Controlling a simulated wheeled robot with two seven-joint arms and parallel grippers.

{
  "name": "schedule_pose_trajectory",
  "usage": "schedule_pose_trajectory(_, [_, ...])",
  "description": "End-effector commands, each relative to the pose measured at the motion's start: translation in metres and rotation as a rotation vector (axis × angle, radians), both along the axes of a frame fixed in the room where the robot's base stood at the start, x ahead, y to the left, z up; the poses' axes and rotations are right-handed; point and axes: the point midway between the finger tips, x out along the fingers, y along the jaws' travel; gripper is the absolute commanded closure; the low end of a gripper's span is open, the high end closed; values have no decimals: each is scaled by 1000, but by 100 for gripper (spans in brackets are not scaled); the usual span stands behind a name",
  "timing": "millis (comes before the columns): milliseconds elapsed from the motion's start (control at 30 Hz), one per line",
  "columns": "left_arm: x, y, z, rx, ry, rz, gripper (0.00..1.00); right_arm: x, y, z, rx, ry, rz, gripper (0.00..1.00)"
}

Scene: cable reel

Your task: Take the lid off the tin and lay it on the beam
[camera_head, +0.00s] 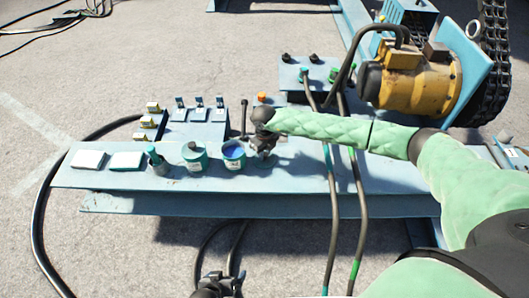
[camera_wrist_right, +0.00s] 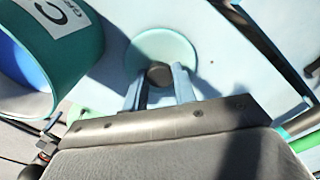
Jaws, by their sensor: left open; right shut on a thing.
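The open tin (camera_head: 233,156) stands upright on the blue beam (camera_head: 300,178), green outside with blue inside. It also shows at the left of the right wrist view (camera_wrist_right: 60,50), with a white label. My right gripper (camera_head: 263,157) is just right of the tin, low over the beam. In the right wrist view it is shut on the dark knob of the round pale green lid (camera_wrist_right: 160,42). The lid is flat, close to the beam's surface; I cannot tell whether it touches. My left gripper (camera_head: 218,287) is open and empty at the bottom edge, in front of the beam.
A second tin (camera_head: 195,157) with its lid on and a green bottle (camera_head: 157,162) stand left of the open tin. Two white pads (camera_head: 107,160) lie at the beam's left end. Cables (camera_head: 340,180) hang across the beam on the right. A yellow motor (camera_head: 410,82) is behind.

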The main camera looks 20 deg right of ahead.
Motion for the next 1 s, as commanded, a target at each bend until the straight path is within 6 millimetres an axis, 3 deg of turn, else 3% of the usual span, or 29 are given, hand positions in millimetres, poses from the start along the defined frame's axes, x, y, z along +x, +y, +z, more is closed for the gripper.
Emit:
schedule_pose_trajectory(200, [-1, 0, -6, 0, -2, 1, 0, 0, 0, -2, 0, 0, 0, 100])
schedule_pose_trajectory(233, [-1, 0, -7, 0, -3, 1, 0, 0, 0, -2, 0, 0, 0, 71])
schedule_pose_trajectory(333, [-1, 0, -7, 0, -2, 2, 0, 0, 0, -2, 0, 0, 0, 51])
schedule_pose_trajectory(767, [-2, 0, -4, 1, 4, 0, 0, 0, 0, 3, 0, -1, 0, 51])
schedule_pose_trajectory(1000, [-1, 0, -11, -3, -15, 5, 0, 1, 0, 43, 1, -3, 0, 51])
